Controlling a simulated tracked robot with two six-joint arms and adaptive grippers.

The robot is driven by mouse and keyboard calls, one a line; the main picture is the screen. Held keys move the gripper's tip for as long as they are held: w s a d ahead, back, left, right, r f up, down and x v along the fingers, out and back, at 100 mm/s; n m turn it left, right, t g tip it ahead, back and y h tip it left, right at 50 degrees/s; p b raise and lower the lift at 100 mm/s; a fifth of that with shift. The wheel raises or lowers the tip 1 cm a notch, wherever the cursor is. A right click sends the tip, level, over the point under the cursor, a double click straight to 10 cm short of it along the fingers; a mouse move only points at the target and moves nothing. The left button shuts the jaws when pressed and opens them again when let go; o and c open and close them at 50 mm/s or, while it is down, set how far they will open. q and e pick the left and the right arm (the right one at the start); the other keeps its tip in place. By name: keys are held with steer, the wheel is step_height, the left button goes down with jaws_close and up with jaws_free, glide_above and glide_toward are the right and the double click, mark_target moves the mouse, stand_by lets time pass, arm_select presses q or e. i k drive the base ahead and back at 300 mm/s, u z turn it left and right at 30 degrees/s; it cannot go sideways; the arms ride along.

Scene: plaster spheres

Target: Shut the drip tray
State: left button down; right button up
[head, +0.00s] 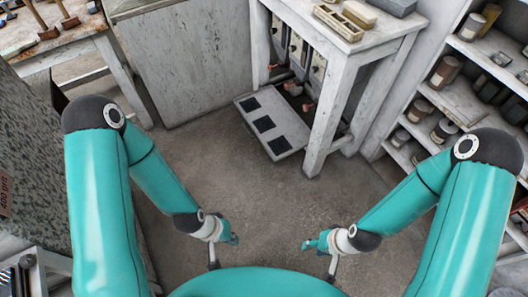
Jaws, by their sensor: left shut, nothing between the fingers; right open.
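The drip tray is most likely the pale flat panel (284,121) with three dark square patches, low under the white bench at the upper middle. It sticks out from the bench front over the floor, so it stands open. My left gripper (234,239) is shut and empty, below and left of the tray in the picture, well apart from it. My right gripper (309,244) is open and empty, below and right of the tray, also apart from it. The tray's back end under the bench is hard to make out.
The white bench (345,62) carries a wooden box (338,22) and blocks on top; a bench leg (322,125) stands right beside the tray. Shelves with jars (445,72) line the right. A grey cabinet (180,65) stands left. The floor (255,190) between is clear.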

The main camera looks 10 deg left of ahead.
mark_target(282, 133)
steer(key=z, duration=0.1)
steer(key=i, duration=1)
steer(key=u, duration=0.1)
